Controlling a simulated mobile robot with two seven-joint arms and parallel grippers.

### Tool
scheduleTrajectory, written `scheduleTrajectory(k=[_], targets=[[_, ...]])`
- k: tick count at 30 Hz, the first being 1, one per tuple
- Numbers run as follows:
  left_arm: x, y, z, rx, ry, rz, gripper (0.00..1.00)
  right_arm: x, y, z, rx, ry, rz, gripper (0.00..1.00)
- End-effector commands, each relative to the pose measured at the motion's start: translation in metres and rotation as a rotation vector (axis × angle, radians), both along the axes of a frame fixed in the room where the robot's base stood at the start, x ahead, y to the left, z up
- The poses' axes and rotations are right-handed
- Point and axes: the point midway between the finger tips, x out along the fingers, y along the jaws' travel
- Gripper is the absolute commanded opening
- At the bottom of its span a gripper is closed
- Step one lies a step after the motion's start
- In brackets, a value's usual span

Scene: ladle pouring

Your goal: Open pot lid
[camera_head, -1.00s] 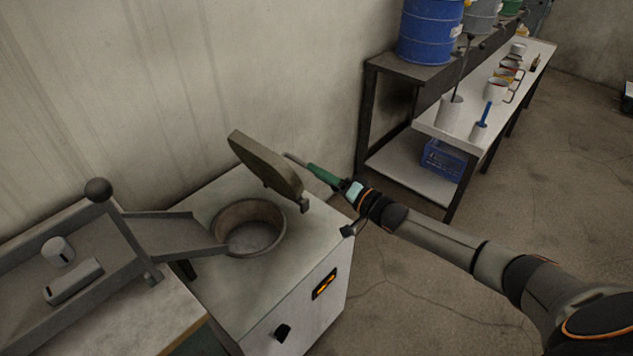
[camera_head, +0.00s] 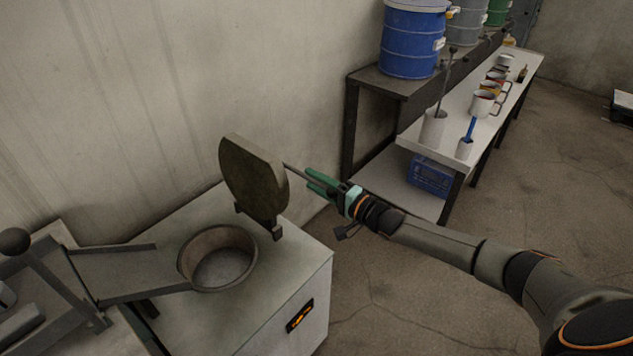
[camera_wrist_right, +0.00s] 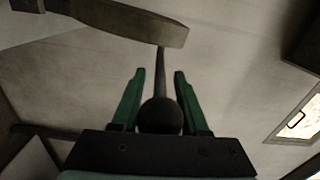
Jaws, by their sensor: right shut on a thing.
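The pot (camera_head: 217,258) is a round open vessel sunk in the top of a white stove cabinet (camera_head: 300,262), and its inside shows empty and grey. The lid (camera_head: 253,180) is a thick dark disc, hinged at the pot's back right side and standing close to upright. A thin rod handle (camera_head: 293,170) sticks out from it to the right. My right gripper (camera_head: 312,181) has its green fingers around this handle. In the right wrist view, the handle's ball end (camera_wrist_right: 160,116) sits between the fingers (camera_wrist_right: 158,80), and the lid's edge (camera_wrist_right: 135,22) is above. My left gripper is not in view.
A sloping metal chute (camera_head: 130,272) leads to the pot from the left. At the back right, a dark shelf holds blue and grey drums (camera_head: 413,40), and a white bench (camera_head: 465,115) carries mugs and a container with a ladle. Floor in front is free.

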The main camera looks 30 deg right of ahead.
Motion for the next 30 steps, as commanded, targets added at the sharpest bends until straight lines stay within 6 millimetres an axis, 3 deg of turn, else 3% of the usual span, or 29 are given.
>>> scheduleTrajectory(k=[16,17,23,30], targets=[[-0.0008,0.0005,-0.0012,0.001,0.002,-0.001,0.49,0.0008,0.0007,0.0016,0.014,0.000,0.001,0.00],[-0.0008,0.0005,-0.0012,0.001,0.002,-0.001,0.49,0.0008,0.0007,0.0016,0.014,0.000,0.001,0.48],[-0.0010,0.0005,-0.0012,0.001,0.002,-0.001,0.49,0.0004,0.0006,0.0005,0.013,0.002,0.001,0.70],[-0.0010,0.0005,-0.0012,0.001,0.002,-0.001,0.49,-0.0001,0.0002,-0.0006,0.012,0.005,0.000,0.72]])
